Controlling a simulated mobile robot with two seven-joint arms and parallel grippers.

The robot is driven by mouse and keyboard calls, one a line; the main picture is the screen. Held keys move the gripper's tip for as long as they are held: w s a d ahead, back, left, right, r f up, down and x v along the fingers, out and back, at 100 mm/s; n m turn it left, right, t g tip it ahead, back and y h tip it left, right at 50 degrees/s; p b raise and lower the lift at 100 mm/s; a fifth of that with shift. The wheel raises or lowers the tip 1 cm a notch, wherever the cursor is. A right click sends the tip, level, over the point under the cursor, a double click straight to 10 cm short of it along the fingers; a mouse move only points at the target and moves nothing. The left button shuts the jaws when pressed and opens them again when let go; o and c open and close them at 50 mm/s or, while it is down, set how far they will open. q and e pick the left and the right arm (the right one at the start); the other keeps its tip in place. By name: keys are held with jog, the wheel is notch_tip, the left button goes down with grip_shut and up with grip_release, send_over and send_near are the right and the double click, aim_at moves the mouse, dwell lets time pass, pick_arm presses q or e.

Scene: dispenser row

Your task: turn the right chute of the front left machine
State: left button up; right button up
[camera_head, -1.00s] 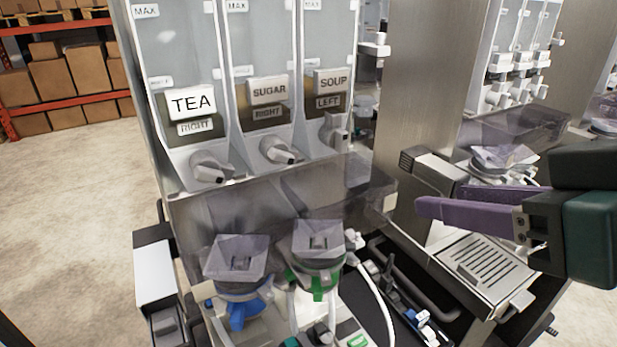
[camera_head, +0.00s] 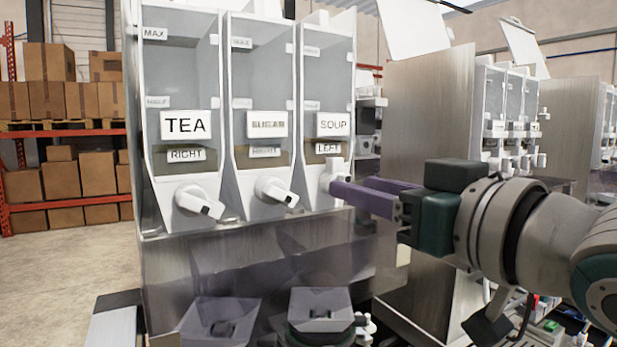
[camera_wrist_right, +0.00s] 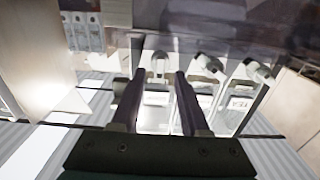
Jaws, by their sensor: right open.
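The front left machine (camera_head: 175,258) has three clear canisters labelled TEA, SUGAR and SOUP. The right chute (camera_head: 333,170) is the white spout under the SOUP canister, whose smaller label reads LEFT. My right gripper (camera_head: 350,188) is open, with its purple fingers reaching in from the right at the chute. In the right wrist view the picture is inverted, and the chute (camera_wrist_right: 160,63) shows between and just beyond the fingertips. Contact cannot be told. The fingers partly hide the chute in the head view. My left gripper is not in view.
The white SUGAR chute (camera_head: 276,193) and TEA chute (camera_head: 199,201) are to the left, both angled down to the right. Another machine (camera_head: 430,110) stands behind on the right. Shelves with boxes (camera_head: 62,100) are at the far left.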

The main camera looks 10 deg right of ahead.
aim_at(338, 177)
jog(key=shift+x, duration=1.3)
jog(key=shift+c, duration=0.2)
grip_shut()
